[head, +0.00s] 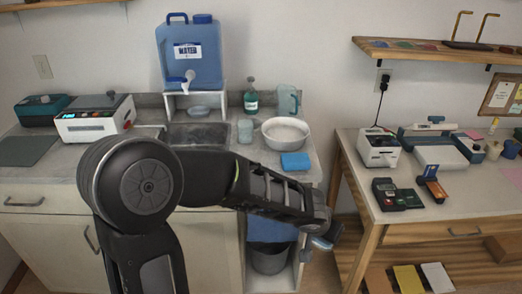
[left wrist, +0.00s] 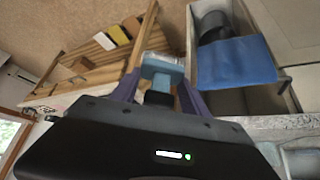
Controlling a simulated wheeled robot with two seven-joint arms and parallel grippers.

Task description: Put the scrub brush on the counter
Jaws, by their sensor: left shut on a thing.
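The scrub brush (head: 325,242) is a small blue-grey brush at the end of my left arm. It also shows in the left wrist view (left wrist: 161,68), with a blue body and a pale bristle side. My left gripper (head: 331,229) is shut on it; the purple fingers stand on both sides of it in the left wrist view. The brush is held in front of the gap between the counter and the wooden table, apart from both. The grey counter (head: 60,178) runs along the left and middle, behind my arm. My right gripper is not in view.
A blue sponge (head: 295,161) and white bowl (head: 285,133) sit on the counter's right end. A blue water jug (head: 189,55) stands behind the sink. The wooden table (head: 405,222) at right holds several devices. A dark bin (head: 269,259) with blue cloth is below the counter.

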